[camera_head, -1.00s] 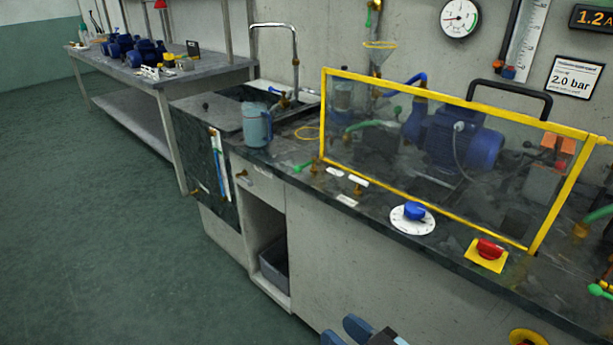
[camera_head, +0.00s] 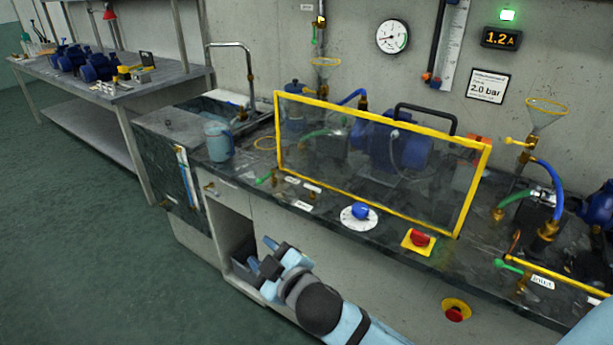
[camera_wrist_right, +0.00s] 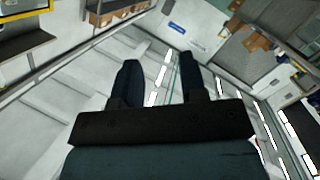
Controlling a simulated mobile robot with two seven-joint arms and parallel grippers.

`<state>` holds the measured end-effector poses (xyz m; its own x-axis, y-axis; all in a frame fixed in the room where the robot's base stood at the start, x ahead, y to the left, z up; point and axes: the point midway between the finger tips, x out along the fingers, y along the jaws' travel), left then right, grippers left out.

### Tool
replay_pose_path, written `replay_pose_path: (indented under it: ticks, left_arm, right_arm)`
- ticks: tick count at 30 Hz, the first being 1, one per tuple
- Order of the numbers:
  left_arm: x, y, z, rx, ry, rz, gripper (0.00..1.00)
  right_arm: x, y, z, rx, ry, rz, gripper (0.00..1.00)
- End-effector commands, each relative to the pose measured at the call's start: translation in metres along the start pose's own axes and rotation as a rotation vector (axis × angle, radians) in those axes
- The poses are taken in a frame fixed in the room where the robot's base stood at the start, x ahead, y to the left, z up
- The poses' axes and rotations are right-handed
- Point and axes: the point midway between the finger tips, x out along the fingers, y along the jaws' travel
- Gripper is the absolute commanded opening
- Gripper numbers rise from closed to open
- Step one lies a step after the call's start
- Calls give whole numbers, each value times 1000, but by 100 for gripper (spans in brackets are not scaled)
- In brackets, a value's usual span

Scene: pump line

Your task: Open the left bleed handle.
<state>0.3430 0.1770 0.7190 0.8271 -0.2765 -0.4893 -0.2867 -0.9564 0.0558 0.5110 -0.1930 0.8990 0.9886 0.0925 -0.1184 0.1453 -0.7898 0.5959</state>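A green handle (camera_head: 265,180) on a brass fitting stands at the bench's front edge, left of the yellow-framed clear guard (camera_head: 374,115). Small white labels (camera_head: 303,206) lie beside it, unreadable. Another green handle (camera_head: 315,38) hangs by the upper pipe at the back wall. I cannot tell which is the left bleed handle.
A blue knob (camera_head: 360,211) and a red stop button (camera_head: 420,239) sit on the front of the bench. A blue-grey jug (camera_head: 219,142) stands near the sink. A right-hand station has a yellow handle (camera_head: 515,142) and a green handle (camera_head: 508,265). The floor left is clear.

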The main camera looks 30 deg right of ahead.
Motion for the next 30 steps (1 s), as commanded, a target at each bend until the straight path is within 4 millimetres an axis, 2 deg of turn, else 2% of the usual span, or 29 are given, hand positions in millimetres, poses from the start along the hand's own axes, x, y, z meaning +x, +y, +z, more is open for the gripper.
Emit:
replay_pose_path:
  ticks: [1,3,7,10,13,15,17,20,23,24,26,27,30]
  left_arm:
    - [-1,-1,0,1,-8,-3,36]
    - [-2,-2,2,2,-16,-5,36]
    - [-2,-2,4,3,-23,-7,36]
    - [-2,-2,5,3,-24,-7,36]
    - [-2,-2,5,3,-24,-7,36]
    - [-2,-2,5,3,-24,-7,36]
    - [-2,-2,5,3,-24,-7,36]
    - [-2,-2,4,2,-24,-7,36]
    - [-2,-2,4,2,-23,-7,36]
    - [-2,-2,4,2,-23,-7,36]
    - [-2,-2,4,2,-23,-7,36]
    - [-2,-2,4,2,-23,-7,36]
    - [-2,-2,5,2,-23,-7,36]
  right_arm:
    - [16,8,-25,-80,107,29,39]
    - [34,10,-60,-210,279,61,39]
    - [56,-1,-124,-507,638,75,39]
    - [64,-20,-153,-765,899,30,39]
    - [74,-40,-159,-1047,1120,-66,39]
    - [84,-49,-149,-1253,1242,-170,39]
    - [95,-49,-133,-1434,1319,-282,39]
    - [119,-32,-92,-1729,1377,-524,39]
    - [145,16,-46,-1997,1333,-829,39]
    - [154,41,-28,-2086,1284,-962,39]
    - [164,85,-4,-2190,1185,-1160,39]
    - [168,114,9,-2238,1109,-1287,39]
    - [170,181,31,-2300,916,-1546,39]
